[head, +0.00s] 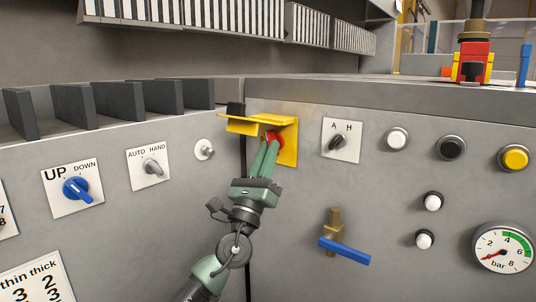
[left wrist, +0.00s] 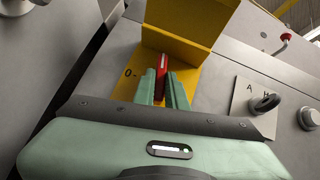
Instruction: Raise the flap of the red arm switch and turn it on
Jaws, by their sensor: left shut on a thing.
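The yellow flap (head: 240,123) of the arm switch is raised and sticks out from the top of its yellow backplate (head: 288,148). In the left wrist view the flap (left wrist: 192,18) stands above the switch. The red switch (head: 274,136) sits on the backplate under the flap, partly hidden by my fingers. It also shows as a red lever (left wrist: 163,62) between the fingers, with a "0" mark to its left. My left gripper (head: 269,150) is shut on the red switch; its green fingers (left wrist: 164,88) lie on either side of it. My right gripper is not in view.
An A/H selector (head: 341,141) and several push buttons lie to the right. A blue-handled valve (head: 344,251) and a pressure gauge (head: 503,248) are lower right. AUTO/HAND (head: 152,167) and UP/DOWN (head: 76,189) knobs and a small toggle (head: 204,150) lie left.

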